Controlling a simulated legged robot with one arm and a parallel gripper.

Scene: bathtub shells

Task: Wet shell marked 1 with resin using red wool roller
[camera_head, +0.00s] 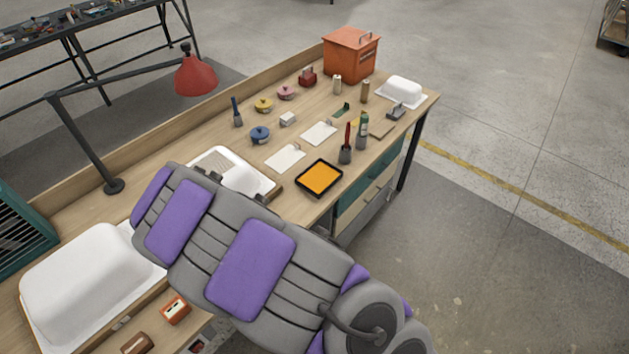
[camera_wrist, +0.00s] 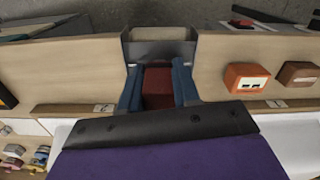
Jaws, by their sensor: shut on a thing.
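In the wrist view my gripper (camera_wrist: 158,85), with blue fingers, is shut on a dark red block-like thing (camera_wrist: 158,80), probably the red roller; no wool shows. In the head view my own arm hides the gripper. A third, small white one (camera_head: 403,90) is at the far right end. Small tags (camera_wrist: 103,107) sit along the bench edge; their numbers are unreadable. A black tray (camera_head: 319,193) holds orange-yellow material, which may be resin.
An orange block (camera_head: 175,309) and a brown block (camera_head: 137,342) lie near the bench's front edge. A red lamp (camera_head: 195,75) leans over the back. Small pots, brushes and cards stand mid-bench, with an orange box (camera_head: 350,55) behind. Open floor lies right.

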